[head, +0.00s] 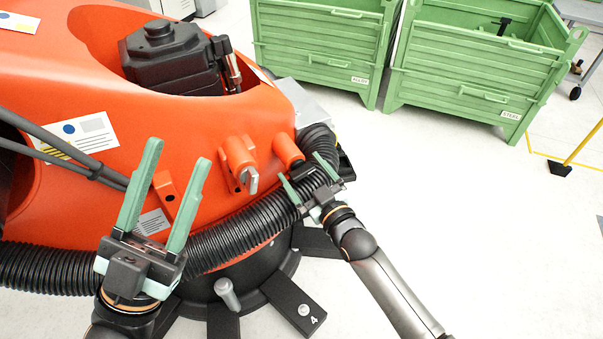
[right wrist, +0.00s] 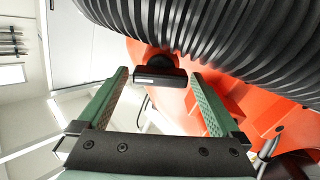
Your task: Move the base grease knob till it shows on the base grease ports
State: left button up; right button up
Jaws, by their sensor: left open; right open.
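A grey lever-like knob (head: 250,180), which looks like the base grease knob, sits on the front of the orange robot base below a short orange cylinder (head: 238,152). A second orange cylinder (head: 288,150) is to its right. I cannot tell which parts are the grease ports, and I see no clear marking there. My right gripper (head: 301,166) is open beside the black ribbed hose, right of the knob and apart from it. In the right wrist view its open fingers (right wrist: 160,75) frame a dark block. My left gripper (head: 178,150) is open and empty, left of the knob.
A black ribbed hose (head: 240,228) curves around the front of the orange base (head: 130,85). A black motor (head: 165,60) stands on top. Two green crates (head: 325,45) (head: 465,90) are behind at the right.

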jog(key=shift+w+a, duration=0.2)
jog(key=shift+w, duration=0.15)
jog(key=shift+c, duration=0.2)
jog(key=c, duration=1.3)
jog(key=shift+o, duration=0.2)
